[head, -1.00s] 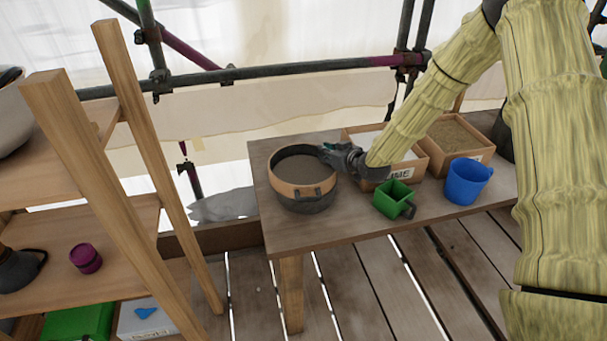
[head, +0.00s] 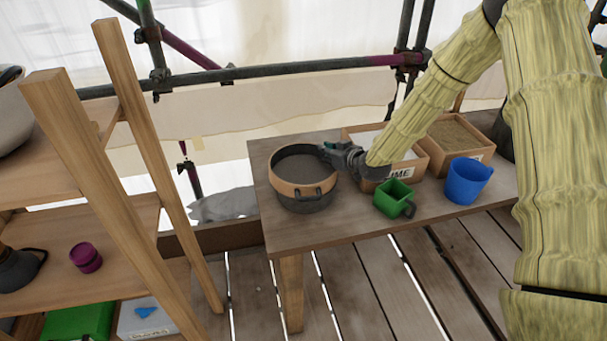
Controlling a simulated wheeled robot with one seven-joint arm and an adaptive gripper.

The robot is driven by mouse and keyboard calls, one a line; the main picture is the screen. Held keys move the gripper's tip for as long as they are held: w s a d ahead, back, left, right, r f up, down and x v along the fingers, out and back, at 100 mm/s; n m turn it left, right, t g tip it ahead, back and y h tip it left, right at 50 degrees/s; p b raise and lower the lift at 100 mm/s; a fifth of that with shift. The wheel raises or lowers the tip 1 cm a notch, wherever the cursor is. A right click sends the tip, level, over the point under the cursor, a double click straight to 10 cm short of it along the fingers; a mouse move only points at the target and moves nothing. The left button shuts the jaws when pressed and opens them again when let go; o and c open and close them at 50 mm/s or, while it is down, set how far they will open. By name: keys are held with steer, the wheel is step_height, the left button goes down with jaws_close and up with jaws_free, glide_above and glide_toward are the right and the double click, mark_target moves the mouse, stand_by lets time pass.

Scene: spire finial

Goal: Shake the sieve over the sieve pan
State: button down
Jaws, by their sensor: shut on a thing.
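The sieve (head: 299,188) is a round ring with a light wooden rim and a dark grey inside. It sits over the dark sieve pan (head: 306,203), which stands near the left end of the wooden table. My gripper (head: 330,154) is shut on the sieve's far right rim. The fingertips are small and partly hidden against the rim. I cannot tell whether the sieve rests on the pan or is held just above it.
A green square scoop (head: 393,198) and a blue cup (head: 467,181) stand right of the pan. A labelled box (head: 399,174) and a box of sand (head: 455,134) stand behind them. A wooden shelf (head: 120,200) is at the left. The table's (head: 330,228) front left is clear.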

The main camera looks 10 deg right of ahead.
steer(key=shift+a, duration=1.2)
steer(key=shift+d, duration=2.45)
steer(key=shift+a, duration=2.45)
steer(key=shift+d, duration=1.25)
steer(key=c, duration=1.4)
jaws_free()
steer(key=shift+o, duration=0.2)
steer(key=shift+r, duration=0.1)
